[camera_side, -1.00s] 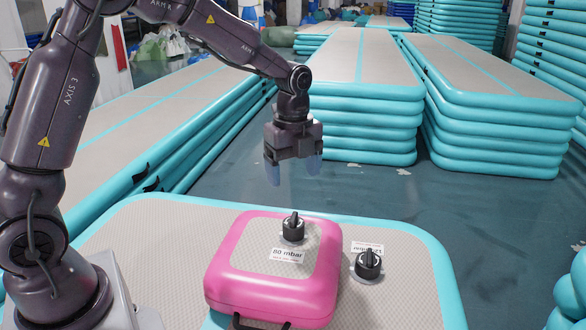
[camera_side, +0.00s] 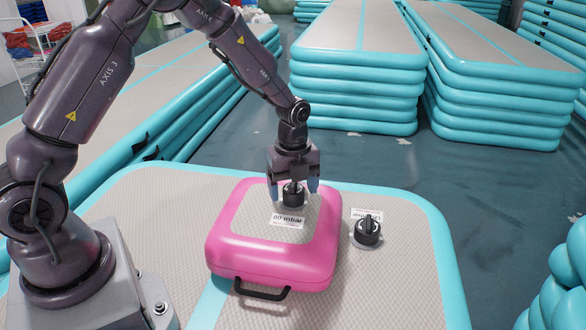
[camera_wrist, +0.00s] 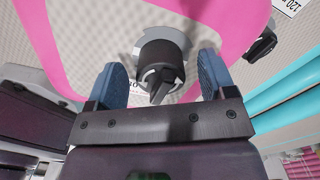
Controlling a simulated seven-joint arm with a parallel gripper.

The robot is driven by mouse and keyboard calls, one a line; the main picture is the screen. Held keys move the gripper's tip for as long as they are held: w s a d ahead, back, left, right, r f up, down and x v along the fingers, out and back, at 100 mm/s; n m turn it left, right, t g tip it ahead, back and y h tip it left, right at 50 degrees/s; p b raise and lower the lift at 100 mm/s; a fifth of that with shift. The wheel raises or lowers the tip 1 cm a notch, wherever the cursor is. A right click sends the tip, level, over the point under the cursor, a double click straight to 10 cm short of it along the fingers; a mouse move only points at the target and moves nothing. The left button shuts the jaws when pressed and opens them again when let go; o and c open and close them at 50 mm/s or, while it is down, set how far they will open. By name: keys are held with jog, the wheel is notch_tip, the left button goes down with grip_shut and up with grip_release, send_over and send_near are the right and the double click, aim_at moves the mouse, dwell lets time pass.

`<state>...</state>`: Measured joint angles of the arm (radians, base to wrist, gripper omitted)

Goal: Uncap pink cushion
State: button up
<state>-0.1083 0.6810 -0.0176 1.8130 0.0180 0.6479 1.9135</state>
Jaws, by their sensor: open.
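The pink cushion (camera_side: 235,250) lies flat on a grey and turquoise inflatable mat, its grey top panel facing up. A black valve cap (camera_side: 292,195) sits on that panel, behind a white "80 mbar" label (camera_side: 288,221). My gripper (camera_side: 293,187) points down at the cap with its blue fingers apart. In the wrist view the cap (camera_wrist: 160,62) shows between the two fingertips (camera_wrist: 162,80), with a gap on each side. I cannot tell exactly how far down the fingers reach along it.
A second black cap (camera_side: 367,231) with its own label stands on the mat (camera_side: 400,280) to the right of the cushion. A black handle (camera_side: 262,291) is on the cushion's front. Stacked tracks (camera_side: 355,90) stand behind, across open floor.

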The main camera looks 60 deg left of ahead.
jog(key=shift+f, duration=0.45)
jog(key=c, duration=1)
jog(key=shift+o, duration=0.2)
jog(key=n, duration=0.4)
jog(key=shift+n, duration=0.3)
jog(key=shift+s+n, duration=0.1)
jog(key=shift+n, duration=0.2)
jog(key=n, duration=0.3)
jog(key=shift+n, duration=1.1)
